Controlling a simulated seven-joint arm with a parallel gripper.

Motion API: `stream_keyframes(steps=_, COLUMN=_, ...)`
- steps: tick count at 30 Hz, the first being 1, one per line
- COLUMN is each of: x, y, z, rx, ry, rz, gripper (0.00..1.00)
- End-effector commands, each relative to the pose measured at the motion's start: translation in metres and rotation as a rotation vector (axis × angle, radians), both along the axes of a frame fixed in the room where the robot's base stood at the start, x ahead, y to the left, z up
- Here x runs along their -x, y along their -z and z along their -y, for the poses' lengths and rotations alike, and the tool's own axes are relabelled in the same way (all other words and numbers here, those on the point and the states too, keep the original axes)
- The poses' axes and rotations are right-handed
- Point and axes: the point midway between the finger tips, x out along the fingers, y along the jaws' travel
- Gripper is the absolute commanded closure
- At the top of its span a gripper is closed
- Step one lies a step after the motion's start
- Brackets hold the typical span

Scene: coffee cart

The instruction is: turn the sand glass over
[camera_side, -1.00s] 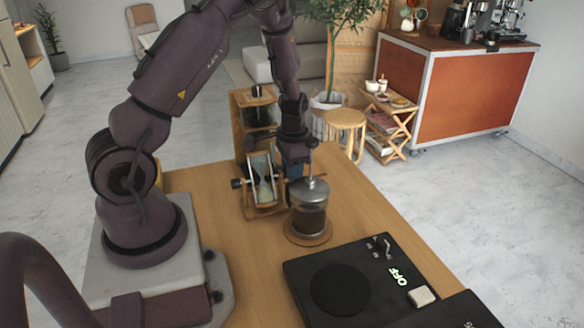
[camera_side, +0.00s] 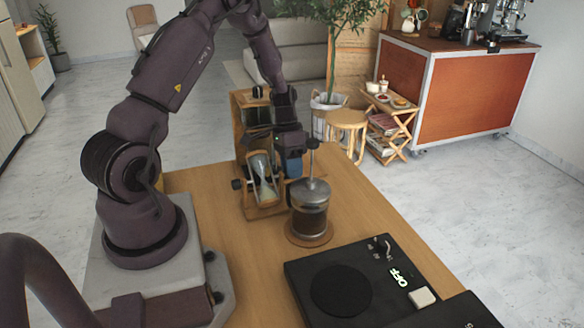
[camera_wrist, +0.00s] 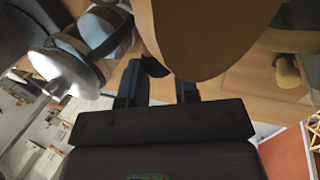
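The sand glass (camera_side: 263,178) stands in a wooden frame on the table in the side view. It leans slightly, top to the left, with pale sand in the lower bulb. A dark knob (camera_side: 237,184) sticks out on its left. My gripper (camera_side: 293,165) is at its right side, behind the coffee press. In the wrist view the fingers of my gripper (camera_wrist: 160,92) are apart, with a gap between them. A dark rounded part, perhaps the other knob (camera_wrist: 154,66), is just beyond the fingertips, near a large tan wooden piece (camera_wrist: 215,30). Contact cannot be told.
A glass coffee press (camera_side: 310,210) on a round wooden coaster stands close in front of my gripper; its metal lid (camera_wrist: 65,70) shows in the wrist view. A wooden rack (camera_side: 240,125) is behind.

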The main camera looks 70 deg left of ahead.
Motion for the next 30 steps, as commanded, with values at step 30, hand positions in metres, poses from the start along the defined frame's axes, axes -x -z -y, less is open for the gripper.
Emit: stream_keyframes(steps=30, x=0.048, y=-0.096, z=0.032, rx=-0.003, ry=-0.001, rz=0.002, gripper=0.49)
